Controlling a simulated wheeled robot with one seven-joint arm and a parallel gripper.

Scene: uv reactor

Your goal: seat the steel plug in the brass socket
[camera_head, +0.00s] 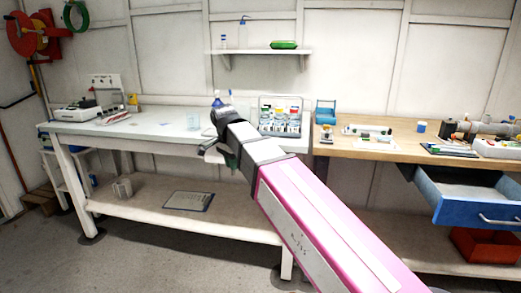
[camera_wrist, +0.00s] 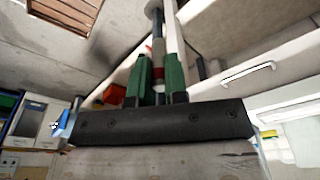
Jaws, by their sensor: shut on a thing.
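My gripper (camera_wrist: 158,61) has two green fingers in the wrist view, shut on a slim grey part with a reddish band, probably the steel plug (camera_wrist: 158,46). In the head view my pink and white arm reaches to the front edge of the white bench. My gripper (camera_head: 221,150) is mostly hidden there behind the wrist, and the plug cannot be made out. I cannot pick out the brass socket in either view.
The white bench (camera_head: 160,126) carries a clear beaker (camera_head: 193,121) and a rack of small items (camera_head: 281,116). A wooden bench (camera_head: 365,150) stands right of it, with an open blue drawer (camera_head: 470,193) jutting out. A wall shelf (camera_head: 258,52) hangs above.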

